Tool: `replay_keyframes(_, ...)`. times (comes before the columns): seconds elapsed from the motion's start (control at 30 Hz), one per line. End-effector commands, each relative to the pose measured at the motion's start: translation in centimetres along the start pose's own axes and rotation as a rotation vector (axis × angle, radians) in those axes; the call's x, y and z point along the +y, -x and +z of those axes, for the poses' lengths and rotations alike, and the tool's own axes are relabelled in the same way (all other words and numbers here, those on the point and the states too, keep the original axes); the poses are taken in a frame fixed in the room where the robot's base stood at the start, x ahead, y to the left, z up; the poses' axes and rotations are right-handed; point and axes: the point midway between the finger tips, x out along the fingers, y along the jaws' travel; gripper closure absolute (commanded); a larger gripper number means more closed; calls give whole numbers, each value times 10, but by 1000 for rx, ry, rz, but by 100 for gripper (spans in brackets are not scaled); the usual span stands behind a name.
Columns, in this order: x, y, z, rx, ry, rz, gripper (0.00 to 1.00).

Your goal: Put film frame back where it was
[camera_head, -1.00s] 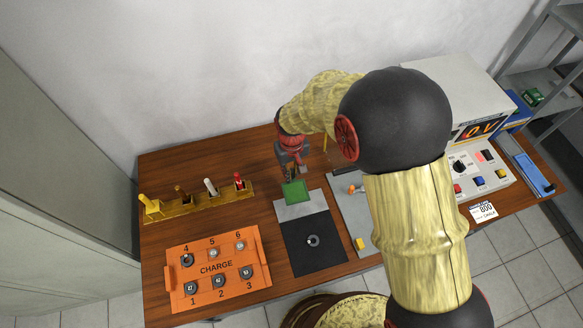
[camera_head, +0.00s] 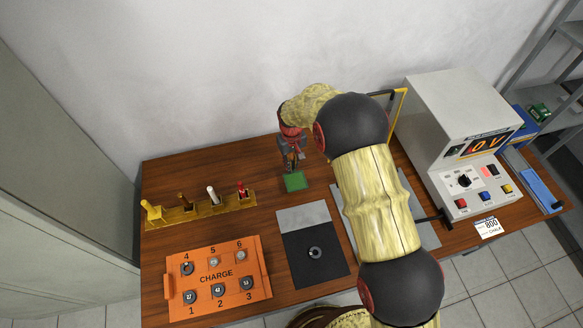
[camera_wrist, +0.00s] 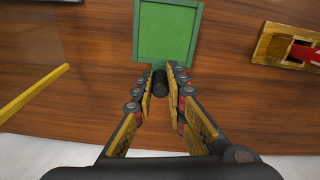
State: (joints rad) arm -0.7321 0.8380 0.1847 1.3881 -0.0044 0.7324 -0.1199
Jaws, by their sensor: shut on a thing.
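The film frame is a green square (camera_head: 295,182) with a dark handle; it also shows in the wrist view (camera_wrist: 167,32). My gripper (camera_head: 291,158) is at the back middle of the table, behind the green square. In the wrist view my gripper (camera_wrist: 160,85) is shut on the short dark handle at the square's edge. The green square extends out ahead of the fingertips, over bare wood. I cannot tell whether it touches the table or hangs just above it.
A yellow rack (camera_head: 200,211) with several coloured-handled tools stands left. An orange CHARGE box (camera_head: 215,270) is front left. A black and grey mat (camera_head: 313,252) with a small ring lies front centre. A display box (camera_head: 468,135) stands right. My arm hides part of a grey plate (camera_head: 424,231).

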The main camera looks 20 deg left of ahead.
Motion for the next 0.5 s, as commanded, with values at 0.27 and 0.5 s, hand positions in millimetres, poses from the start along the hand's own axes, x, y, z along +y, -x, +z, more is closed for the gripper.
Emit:
replay_keyframes(0.27,4,-13,-11,1,0,0,100)
replay_keyframes(0.5,4,-44,-12,-1,0,0,100)
